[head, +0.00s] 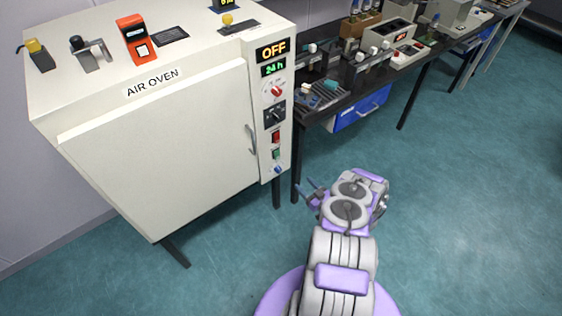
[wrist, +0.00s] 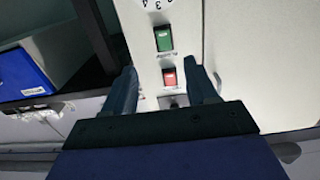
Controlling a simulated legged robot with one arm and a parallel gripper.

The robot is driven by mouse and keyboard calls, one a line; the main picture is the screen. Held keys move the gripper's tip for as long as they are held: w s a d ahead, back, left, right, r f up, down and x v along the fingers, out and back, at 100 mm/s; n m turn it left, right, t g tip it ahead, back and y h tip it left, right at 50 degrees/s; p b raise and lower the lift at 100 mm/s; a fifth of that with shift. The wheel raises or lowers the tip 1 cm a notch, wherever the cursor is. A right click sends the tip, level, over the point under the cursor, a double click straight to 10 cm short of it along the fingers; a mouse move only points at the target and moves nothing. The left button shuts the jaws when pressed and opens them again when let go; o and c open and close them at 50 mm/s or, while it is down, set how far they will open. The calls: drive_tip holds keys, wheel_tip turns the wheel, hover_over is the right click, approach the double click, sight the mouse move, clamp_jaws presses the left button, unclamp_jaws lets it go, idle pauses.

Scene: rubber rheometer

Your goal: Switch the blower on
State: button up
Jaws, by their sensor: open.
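The air oven (head: 165,150) stands at the left of the head view. Its right-hand control panel (head: 268,110) carries a red switch (head: 276,137) above a green switch (head: 276,153). In the wrist view the green switch (wrist: 164,39) appears above the red switch (wrist: 169,78), so that view looks turned over. The small label beside the green switch is too small to read, so I cannot tell which switch is the blower's. My gripper (head: 306,188) is open and empty in front of the panel's lower part. Its fingers (wrist: 160,72) frame the red switch in the wrist view, apparently without touching it.
The panel also has an OFF display (head: 272,50), a red knob (head: 277,91), a black knob (head: 274,115) and a blue knob (head: 278,169). A door handle (head: 251,138) sticks out left of it. A dark bench (head: 330,100) with a blue bin (head: 358,108) stands right. The floor is clear.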

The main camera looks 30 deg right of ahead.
sight(277, 155)
drive_tip(key=w, duration=0.5)
drive_tip(key=w+a+b, duration=0.1)
drive_tip(key=w, duration=0.5)
drive_tip(key=w+b, duration=0.1)
drive_tip(key=w, duration=0.4)
drive_tip(key=shift+w+a+f, duration=0.15)
drive_tip(key=shift+w+a, duration=0.15)
